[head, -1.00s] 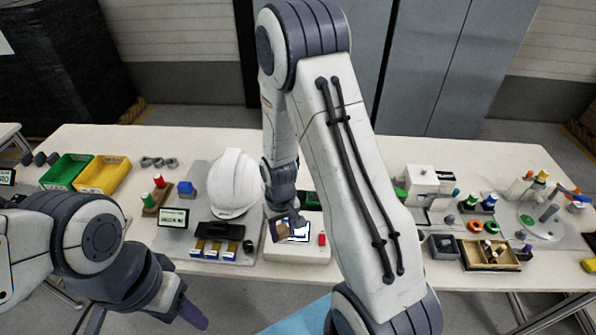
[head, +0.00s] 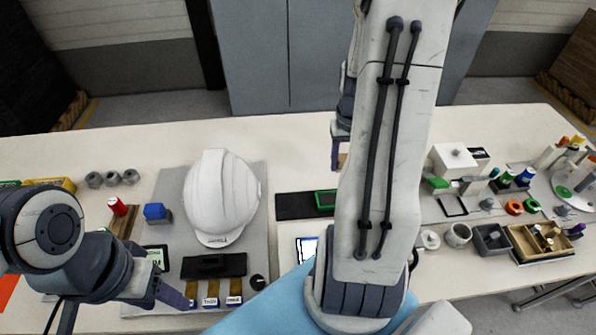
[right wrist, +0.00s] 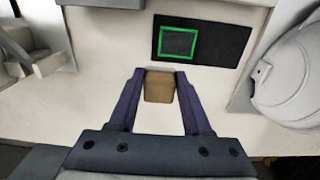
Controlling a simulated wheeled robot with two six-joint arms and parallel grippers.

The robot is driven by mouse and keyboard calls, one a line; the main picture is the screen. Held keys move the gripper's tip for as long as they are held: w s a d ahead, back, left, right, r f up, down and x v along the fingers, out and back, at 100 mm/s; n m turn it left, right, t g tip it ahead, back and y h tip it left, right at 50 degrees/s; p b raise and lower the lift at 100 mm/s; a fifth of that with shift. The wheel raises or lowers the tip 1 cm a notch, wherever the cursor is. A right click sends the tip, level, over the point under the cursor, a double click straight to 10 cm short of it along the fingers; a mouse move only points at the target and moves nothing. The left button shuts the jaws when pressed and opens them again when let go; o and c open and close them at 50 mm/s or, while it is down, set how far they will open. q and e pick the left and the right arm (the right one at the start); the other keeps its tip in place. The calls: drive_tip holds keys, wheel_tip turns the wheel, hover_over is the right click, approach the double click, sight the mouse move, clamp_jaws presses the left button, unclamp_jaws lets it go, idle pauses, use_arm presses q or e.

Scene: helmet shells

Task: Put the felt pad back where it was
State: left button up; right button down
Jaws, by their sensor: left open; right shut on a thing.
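The felt pad looks like a small brown block (right wrist: 159,88); its edge also shows in the head view (head: 343,160). My right gripper (right wrist: 160,76) is shut on it, with one finger on each side. In the head view my right gripper (head: 340,152) is past the far side of a black mat (head: 293,206), partly hidden by my own arm. A green square outline (head: 325,200) lies on the mat, empty in the right wrist view (right wrist: 178,42). My left gripper (head: 176,294) is open near the front left, by the gold-and-blue pieces.
A white helmet (head: 222,192) stands on a grey mat left of the black mat. A black bar (head: 214,265) and a blue block (head: 156,212) are near it. A wooden tray (head: 540,242) and small parts crowd the right. The table's back strip is clear.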

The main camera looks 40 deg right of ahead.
drive_tip(key=p, duration=0.2)
hover_over(306, 176)
wheel_tip(306, 176, down, 7)
drive_tip(key=shift+r, duration=0.15)
wheel_tip(306, 176, down, 4)
drive_tip(key=shift+r, duration=0.1)
drive_tip(key=shift+d, duration=0.1)
drive_tip(key=shift+f, duration=0.25)
drive_tip(key=shift+f, duration=0.1)
drive_tip(key=shift+c, duration=1.7)
unclamp_jaws()
